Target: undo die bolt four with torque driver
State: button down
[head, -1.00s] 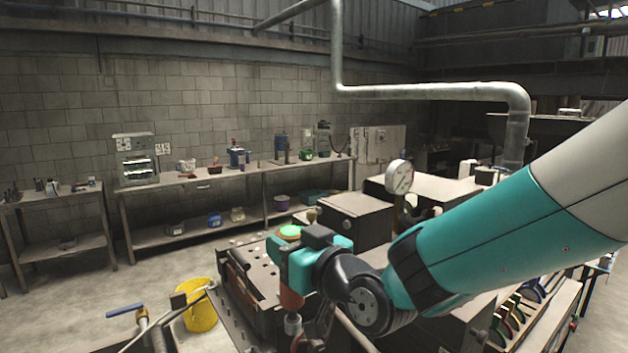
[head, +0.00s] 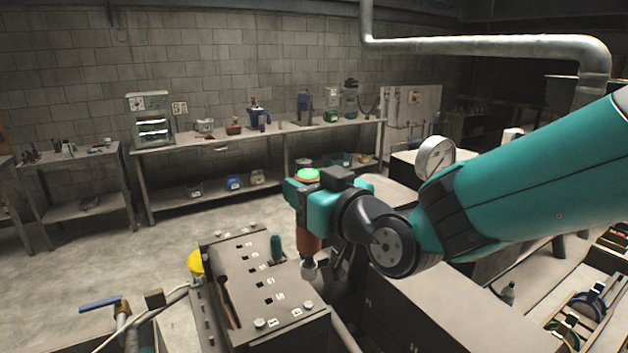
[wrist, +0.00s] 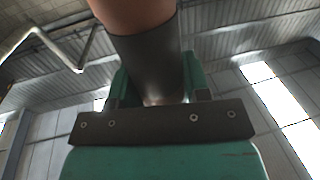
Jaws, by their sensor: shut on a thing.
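My gripper (head: 305,203) is shut on the torque driver (head: 308,240), an orange-brown body with a glowing green ring on top, held upright. In the wrist view the driver (wrist: 145,60) stands as a dark grey and brown cylinder between the teal jaws (wrist: 150,112). The driver's grey socket end (head: 308,270) is by the right far edge of the die block (head: 235,275); I cannot tell whether it touches a bolt. Two hex bolts, a left one (head: 260,323) and a right one (head: 308,305), show at the block's near end. Their number marks are too small to read.
A teal upright handle (head: 276,247) stands on the block near the driver. A blue-handled valve (head: 100,303) and pipe are at lower left. A pressure gauge (head: 435,157) stands beside my arm. Free floor lies between the block and the back bench (head: 250,135).

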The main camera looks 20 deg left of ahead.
aim_at(307, 234)
jog(key=shift+a+f+b, duration=0.1)
jog(key=shift+f+b, duration=1.1)
jog(key=shift+f, duration=1.3)
jog(key=shift+f+b, duration=0.7)
jog(key=shift+b, duration=0.3)
jog(key=shift+s+b, duration=0.15)
jog(key=shift+b, duration=0.65)
jog(key=shift+s+f+b, duration=0.1)
jog(key=shift+f+b, duration=0.75)
jog(key=shift+b, duration=0.6)
jog(key=shift+r, duration=0.1)
dwell(0.6)
jog(key=shift+r, duration=0.4)
jog(key=shift+r+p, duration=1.1)
jog(key=shift+r, duration=1.8)
